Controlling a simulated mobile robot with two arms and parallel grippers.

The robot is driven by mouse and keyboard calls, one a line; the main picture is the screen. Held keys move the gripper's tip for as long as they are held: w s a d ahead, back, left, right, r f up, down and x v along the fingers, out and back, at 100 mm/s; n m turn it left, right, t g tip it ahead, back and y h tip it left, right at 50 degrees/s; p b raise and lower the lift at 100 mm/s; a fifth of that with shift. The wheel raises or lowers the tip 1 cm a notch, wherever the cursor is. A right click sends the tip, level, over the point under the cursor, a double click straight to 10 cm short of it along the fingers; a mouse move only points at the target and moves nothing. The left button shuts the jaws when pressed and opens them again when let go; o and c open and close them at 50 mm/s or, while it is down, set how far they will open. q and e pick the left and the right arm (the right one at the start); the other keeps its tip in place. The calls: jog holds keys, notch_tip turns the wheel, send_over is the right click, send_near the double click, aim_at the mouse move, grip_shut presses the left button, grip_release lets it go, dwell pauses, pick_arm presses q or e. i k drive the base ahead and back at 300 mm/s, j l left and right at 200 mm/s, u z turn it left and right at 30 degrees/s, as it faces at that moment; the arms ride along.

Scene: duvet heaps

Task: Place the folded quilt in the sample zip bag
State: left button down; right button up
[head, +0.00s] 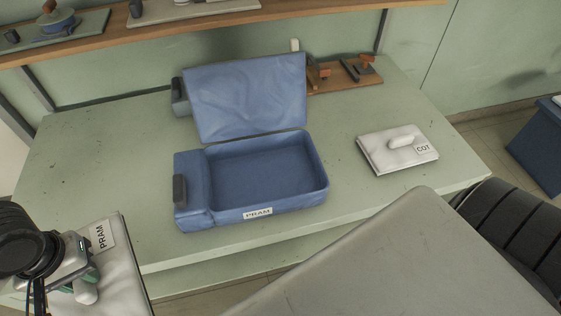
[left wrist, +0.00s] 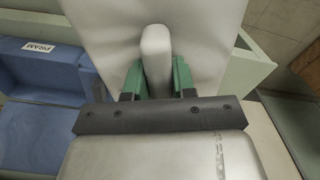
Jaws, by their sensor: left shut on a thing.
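The blue zip bag (head: 258,214) labelled PRAM stands on the table with its lid (head: 248,95) raised and its inside empty. Part of the bag also shows at the left of the left wrist view (left wrist: 40,75). My left gripper (head: 84,278) is at the lower left, in front of the table. Its green fingers (left wrist: 157,80) are shut on the pale upright grip of a folded white quilt (head: 115,262) labelled PRAM. The quilt is cut off by the lower edge of the head view. My right gripper is not in view.
Another folded white quilt (head: 375,152) labelled COT lies on the green table (head: 90,140) right of the bag. A wooden board with tools (head: 345,77) is behind. A shelf (head: 130,42) runs along the wall. The table's left side is clear.

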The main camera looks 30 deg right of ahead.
aim_at(264, 181)
jog(key=z, duration=1.95)
jog(key=k+j+z, duration=0.1)
jog(key=j+z, duration=0.15)
jog(key=j, duration=0.2)
jog(key=k+j+z, duration=0.1)
jog(key=j+z, duration=0.15)
jog(key=j, duration=0.15)
jog(key=k+j+z, duration=0.2)
jog(key=j, duration=0.2)
jog(key=k+j+z, duration=0.25)
jog(key=j, duration=0.15)
jog(key=i, duration=0.1)
